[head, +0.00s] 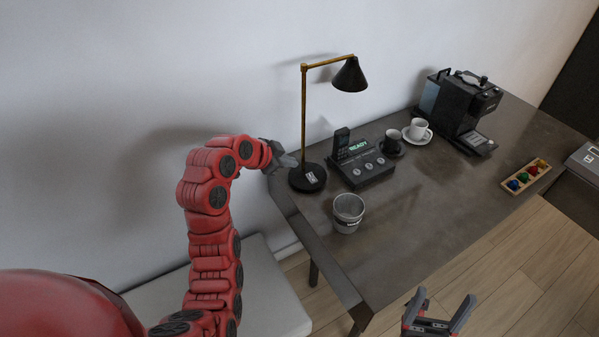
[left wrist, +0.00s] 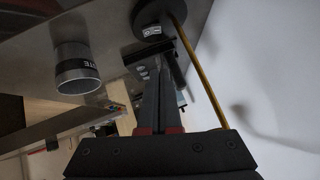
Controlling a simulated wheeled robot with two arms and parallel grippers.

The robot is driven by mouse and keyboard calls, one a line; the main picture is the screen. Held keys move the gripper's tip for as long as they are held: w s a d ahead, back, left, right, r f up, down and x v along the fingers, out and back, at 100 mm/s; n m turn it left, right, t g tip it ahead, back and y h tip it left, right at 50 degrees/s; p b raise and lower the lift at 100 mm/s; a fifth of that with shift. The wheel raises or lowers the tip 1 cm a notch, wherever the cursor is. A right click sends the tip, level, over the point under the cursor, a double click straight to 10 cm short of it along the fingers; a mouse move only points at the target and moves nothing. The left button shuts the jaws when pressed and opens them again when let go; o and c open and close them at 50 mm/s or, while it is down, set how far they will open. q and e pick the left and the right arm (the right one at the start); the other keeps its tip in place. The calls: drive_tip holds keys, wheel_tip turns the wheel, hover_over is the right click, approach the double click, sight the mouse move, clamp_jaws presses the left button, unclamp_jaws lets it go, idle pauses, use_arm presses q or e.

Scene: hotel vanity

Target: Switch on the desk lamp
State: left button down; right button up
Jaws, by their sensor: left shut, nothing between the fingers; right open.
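The desk lamp has a black cone shade (head: 350,76), a brass pole (head: 303,115) and a round black base (head: 298,184) at the desk's left end. No glow shows under the shade. A small light switch plate (head: 312,177) sits on the base; it also shows in the left wrist view (left wrist: 152,31). My left gripper (head: 290,161) is shut and empty, close to the base on its left, by the pole's foot. I cannot tell whether it touches the lamp. In the left wrist view its closed fingers (left wrist: 163,80) point toward the base. My right gripper (head: 440,308) is open and empty, off the desk's front edge.
A black dock with a lit READY display (head: 358,146) stands right of the lamp base. A grey bin (head: 348,212) stands in front. Cups (head: 418,130), a coffee machine (head: 462,105) and a wooden tray (head: 540,167) are further right. The desk's front middle is clear.

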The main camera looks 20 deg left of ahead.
use_arm(q)
drive_tip(key=p, duration=0.1)
hover_over(310, 174)
drive_tip(key=s, duration=0.3)
wheel_tip(310, 174, down, 7)
drive_tip(key=shift+w+r, duration=0.1)
drive_tip(key=shift+w, duration=0.05)
drive_tip(key=f, duration=0.1)
drive_tip(key=f+p, duration=0.1)
drive_tip(key=shift+w+a+f, duration=0.15)
drive_tip(key=shift+a+f, duration=0.15)
drive_tip(key=shift+a, duration=0.05)
drive_tip(key=shift+w+a+f, duration=0.1)
drive_tip(key=shift+w+f, duration=0.05)
drive_tip(key=shift+f, duration=0.45)
drive_tip(key=shift+w+a+f+b, duration=0.1)
drive_tip(key=shift+a+f+b, duration=0.1)
drive_tip(key=shift+f+b, duration=0.45)
drive_tip(key=shift+r+h+b, duration=0.2)
drive_tip(key=shift+h+b, duration=0.1)
drive_tip(key=shift+b, duration=0.1)
drive_tip(key=shift+r, duration=0.1)
drive_tip(key=shift+d, duration=0.1)
